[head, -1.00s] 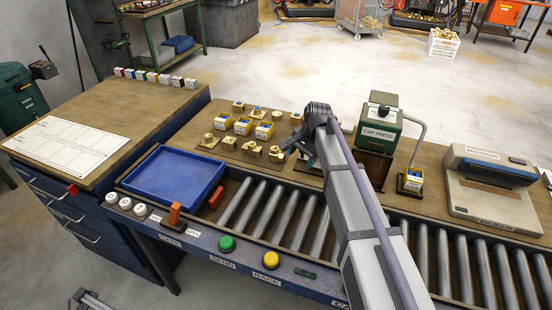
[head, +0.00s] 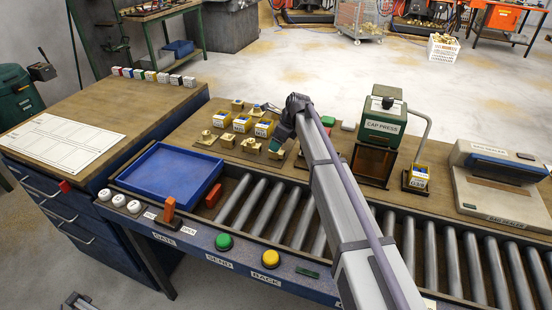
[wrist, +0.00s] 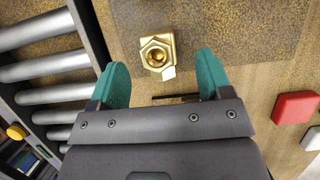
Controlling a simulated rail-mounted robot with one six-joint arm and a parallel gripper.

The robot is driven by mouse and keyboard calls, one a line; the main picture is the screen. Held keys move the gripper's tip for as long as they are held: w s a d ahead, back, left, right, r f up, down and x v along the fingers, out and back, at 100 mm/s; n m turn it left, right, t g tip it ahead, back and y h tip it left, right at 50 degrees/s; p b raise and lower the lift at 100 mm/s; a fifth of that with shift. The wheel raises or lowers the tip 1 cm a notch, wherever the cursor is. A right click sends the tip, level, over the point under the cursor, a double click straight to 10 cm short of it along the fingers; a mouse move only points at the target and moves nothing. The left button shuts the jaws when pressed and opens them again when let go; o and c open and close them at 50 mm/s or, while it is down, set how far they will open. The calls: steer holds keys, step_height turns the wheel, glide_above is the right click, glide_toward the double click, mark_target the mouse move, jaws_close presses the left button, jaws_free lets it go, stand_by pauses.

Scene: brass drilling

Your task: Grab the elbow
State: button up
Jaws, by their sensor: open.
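In the wrist view a brass fitting (wrist: 158,50) with a hexagonal mouth and a short side stub lies on the brown worktop; it looks like the elbow. My gripper (wrist: 162,62) is open and empty, its two green fingers pointing toward the fitting, which lies between and slightly beyond the fingertips. In the head view my gripper (head: 282,138) hangs over the right end of the group of brass parts.
The green cap press (head: 383,125) stands to the right. The roller conveyor (head: 262,205) and blue tray (head: 172,172) lie in front. A red block (wrist: 296,107) shows in the wrist view.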

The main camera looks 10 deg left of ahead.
steer(key=b+x, duration=0.4)
steer(key=x, duration=0.1)
steer(key=shift+s+d+f+b, duration=0.1)
steer(key=shift+s+d+b, duration=0.1)
steer(key=shift+d+b, duration=0.1)
steer(key=shift+a+f, duration=0.15)
steer(key=shift+f, duration=0.05)
steer(key=shift+r, duration=0.25)
jaws_close()
steer(key=shift+r, duration=0.1)
step_height(320, 180, up, 10)
steer(key=p, duration=1)
